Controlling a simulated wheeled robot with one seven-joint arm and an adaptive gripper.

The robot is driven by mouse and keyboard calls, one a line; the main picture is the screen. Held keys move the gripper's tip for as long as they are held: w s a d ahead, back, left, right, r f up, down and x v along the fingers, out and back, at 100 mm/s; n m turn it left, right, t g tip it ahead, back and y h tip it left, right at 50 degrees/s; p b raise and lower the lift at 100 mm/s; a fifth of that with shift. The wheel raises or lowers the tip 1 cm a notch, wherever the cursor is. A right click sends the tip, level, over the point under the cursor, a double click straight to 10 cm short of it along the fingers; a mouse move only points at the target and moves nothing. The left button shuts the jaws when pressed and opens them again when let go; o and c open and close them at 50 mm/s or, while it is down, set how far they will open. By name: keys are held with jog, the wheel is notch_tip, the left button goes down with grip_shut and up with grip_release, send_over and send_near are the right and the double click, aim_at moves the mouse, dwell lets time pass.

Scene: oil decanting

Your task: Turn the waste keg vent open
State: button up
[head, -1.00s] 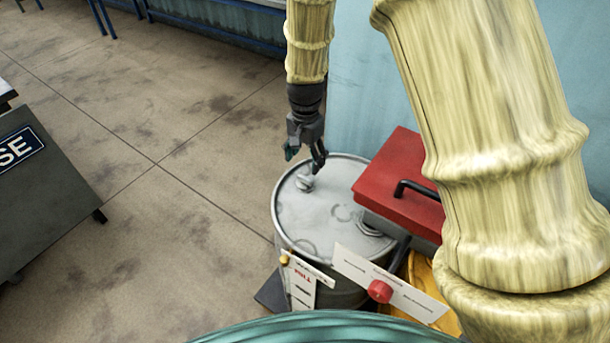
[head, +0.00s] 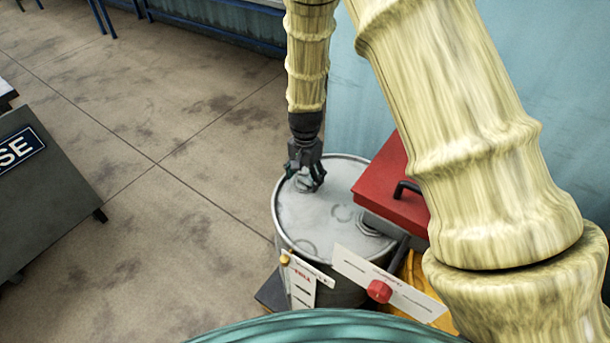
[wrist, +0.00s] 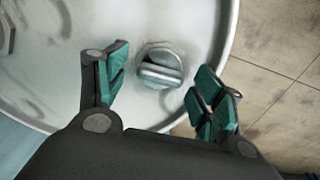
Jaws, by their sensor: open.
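The waste keg (head: 320,215) is a grey metal drum with a pale lid. The vent (wrist: 160,66) is a small round metal cap with a raised bar, near the lid's rim; it also shows in the head view (head: 303,184), partly hidden by my gripper. My gripper (head: 305,182) points down over the vent. In the wrist view my gripper (wrist: 158,88) is open, with one green-padded finger on each side of the vent. Both fingers look apart from it, and nothing is held.
A red box lid (head: 393,185) with a black handle is right of the keg. White label plates (head: 388,283), one with a red knob (head: 380,291), are in front. A yellow object (head: 415,268) is beside them. A dark cabinet (head: 45,190) is far left. The floor between is clear.

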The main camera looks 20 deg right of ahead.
jog(key=c, duration=1)
jog(key=shift+n, duration=0.3)
jog(key=n+p, duration=0.2)
jog(key=n, duration=0.1)
jog(key=shift+r+n, duration=0.15)
jog(key=shift+n, duration=0.25)
jog(key=n+p, duration=0.1)
jog(key=n, duration=0.3)
jog(key=shift+n+p, duration=0.3)
jog(key=shift+p, duration=0.1)
jog(key=n+p, duration=0.1)
jog(key=n, duration=0.3)
jog(key=shift+n+p, duration=0.6)
jog(key=shift+n, duration=1.8)
